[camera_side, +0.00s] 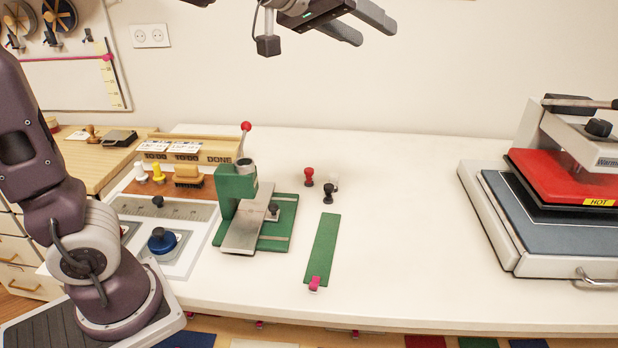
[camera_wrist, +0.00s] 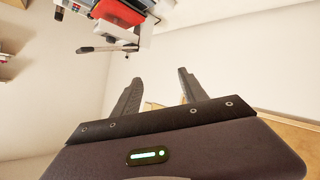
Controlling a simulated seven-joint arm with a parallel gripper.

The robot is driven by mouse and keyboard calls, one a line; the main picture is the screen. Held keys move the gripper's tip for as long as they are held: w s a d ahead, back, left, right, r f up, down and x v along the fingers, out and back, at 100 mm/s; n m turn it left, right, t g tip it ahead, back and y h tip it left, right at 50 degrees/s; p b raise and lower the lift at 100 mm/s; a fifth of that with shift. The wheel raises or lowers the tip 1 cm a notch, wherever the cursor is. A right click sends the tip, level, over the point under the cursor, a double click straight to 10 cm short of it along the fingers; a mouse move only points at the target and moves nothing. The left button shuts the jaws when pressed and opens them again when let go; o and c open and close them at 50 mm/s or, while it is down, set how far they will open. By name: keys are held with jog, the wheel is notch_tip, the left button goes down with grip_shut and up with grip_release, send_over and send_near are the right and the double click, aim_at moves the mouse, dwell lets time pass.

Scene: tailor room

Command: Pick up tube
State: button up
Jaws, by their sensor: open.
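My gripper (camera_side: 376,34) is high at the top of the side view, above and behind the white table, partly cut off by the picture edge. Its two dark fingers are apart with nothing between them; they also show in the wrist view (camera_wrist: 160,77). I cannot single out a tube for certain. A small white upright piece (camera_side: 141,175) and a small yellow upright piece (camera_side: 158,173) stand at the left, far below my gripper. They are too small to tell whether either is a tube.
A green press (camera_side: 234,190) stands left of centre. A green strip (camera_side: 322,245) with a pink piece (camera_side: 315,283) lies to its right. Red (camera_side: 308,177) and black (camera_side: 328,194) stamps stand behind it. A heat press (camera_side: 560,180) marked HOT is at right. Much of the table (camera_side: 410,240) is clear.

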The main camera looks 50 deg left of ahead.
jog(key=w+a+f+n+y, duration=0.3)
jog(key=w+a+y, duration=0.2)
jog(key=w+a, duration=0.25)
jog(key=n+g+y, duration=0.4)
jog(key=g+y, duration=0.2)
jog(key=y, duration=0.1)
send_over(310, 174)
jog(key=s+d, duration=0.2)
notch_tip(310, 174, down, 10)
jog(key=f, duration=2.6)
jog(key=shift+w, duration=0.25)
jog(key=x, duration=0.6)
jog(key=shift+a+r, duration=0.15)
jog(key=shift+a, duration=0.1)
jog(key=shift+w+a+f, duration=0.2)
jog(key=shift+w+a, duration=0.05)
jog(key=shift+w, duration=0.05)
grip_shut()
